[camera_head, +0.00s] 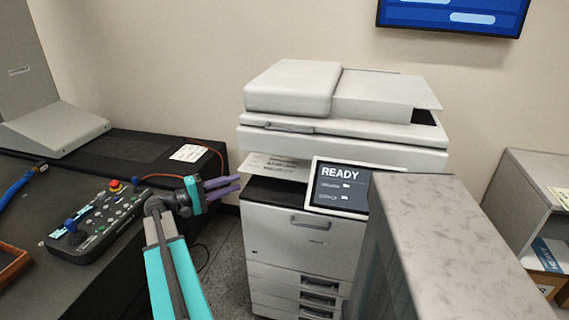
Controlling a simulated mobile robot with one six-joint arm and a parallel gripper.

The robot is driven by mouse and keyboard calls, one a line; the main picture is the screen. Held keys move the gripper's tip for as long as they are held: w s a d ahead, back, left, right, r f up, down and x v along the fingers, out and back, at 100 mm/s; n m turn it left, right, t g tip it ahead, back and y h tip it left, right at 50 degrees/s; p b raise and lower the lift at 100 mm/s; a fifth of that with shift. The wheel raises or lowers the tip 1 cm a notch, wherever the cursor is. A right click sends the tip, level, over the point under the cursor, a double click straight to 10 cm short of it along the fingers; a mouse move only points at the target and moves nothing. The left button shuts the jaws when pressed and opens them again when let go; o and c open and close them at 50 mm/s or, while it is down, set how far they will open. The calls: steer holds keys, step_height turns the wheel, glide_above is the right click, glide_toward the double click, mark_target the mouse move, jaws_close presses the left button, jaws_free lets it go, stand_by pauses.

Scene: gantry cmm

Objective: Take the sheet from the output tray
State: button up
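A printed sheet (272,166) lies in the dark output tray (268,186) of the white copier, under the scanner unit. Its left end sticks out at the copier's left side, and its right part is hidden behind the screen. My gripper (238,184) is just left of the tray, with its purple fingers pointing right toward it. The fingers look a little apart, with nothing seen between them. The gripper appears lower than the sheet and not touching it.
The copier's screen (340,187) reads READY. A control box (98,220) with a joystick and red button sits on the dark table (150,148) at left. A grey speckled block (450,240) stands at front right. A shelf (520,190) is at far right.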

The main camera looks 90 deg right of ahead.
mark_target(259, 184)
steer(key=shift+x, duration=2.6)
steer(key=shift+p+x, duration=0.6)
steer(key=shift+x, duration=2)
steer(key=shift+a, duration=0.1)
jaws_close()
